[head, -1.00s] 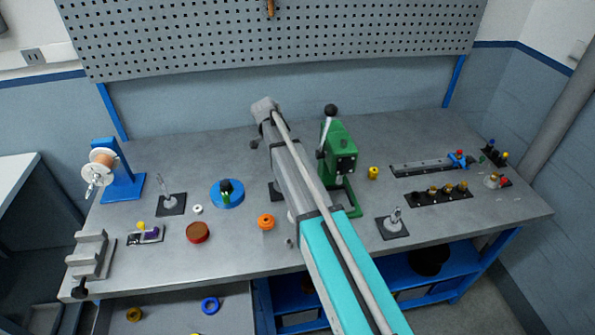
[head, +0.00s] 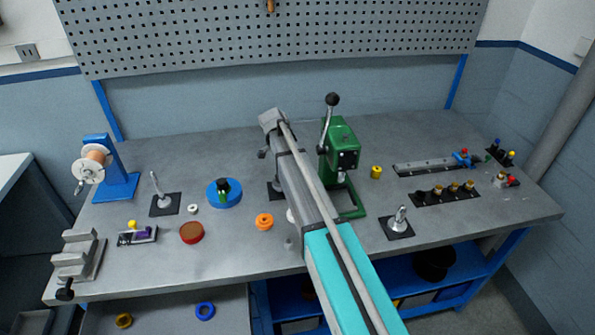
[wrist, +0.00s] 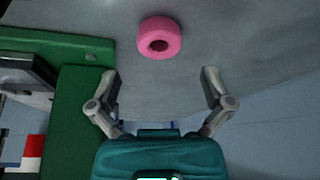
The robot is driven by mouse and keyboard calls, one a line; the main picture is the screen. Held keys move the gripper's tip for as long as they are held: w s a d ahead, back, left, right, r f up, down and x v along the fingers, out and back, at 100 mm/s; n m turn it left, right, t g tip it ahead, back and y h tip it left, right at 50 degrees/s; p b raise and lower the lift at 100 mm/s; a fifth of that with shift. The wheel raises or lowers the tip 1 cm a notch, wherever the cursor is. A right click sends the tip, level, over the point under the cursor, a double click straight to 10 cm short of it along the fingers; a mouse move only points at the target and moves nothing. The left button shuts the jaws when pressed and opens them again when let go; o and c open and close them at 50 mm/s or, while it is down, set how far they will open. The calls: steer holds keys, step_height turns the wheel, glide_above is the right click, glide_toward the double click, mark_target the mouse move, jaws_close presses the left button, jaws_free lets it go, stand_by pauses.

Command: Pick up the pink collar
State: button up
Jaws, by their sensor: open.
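The pink collar (wrist: 159,37) is a short ring with a dark central hole. In the wrist view it lies on the grey bench surface at the top middle. My gripper (wrist: 162,75) is open and empty, its two fingers spread apart. The collar sits beyond the fingertips, roughly centred between them and apart from both. In the head view the collar and the fingers are hidden, and my arm reaches over the middle of the bench.
A green press (head: 341,160) stands right of my arm; its green base (wrist: 82,110) fills the left of the wrist view. An orange collar (head: 264,222), red dish (head: 192,232) and blue dish (head: 224,194) lie left. A yellow collar (head: 376,172) lies right of the press.

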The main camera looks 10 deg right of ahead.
steer(key=shift+f, duration=0.1)
stand_by(0.3)
steer(key=shift+b+x, duration=2.4)
steer(key=shift+x, duration=0.15)
steer(key=c, duration=1.2)
steer(key=shift+o, duration=0.2)
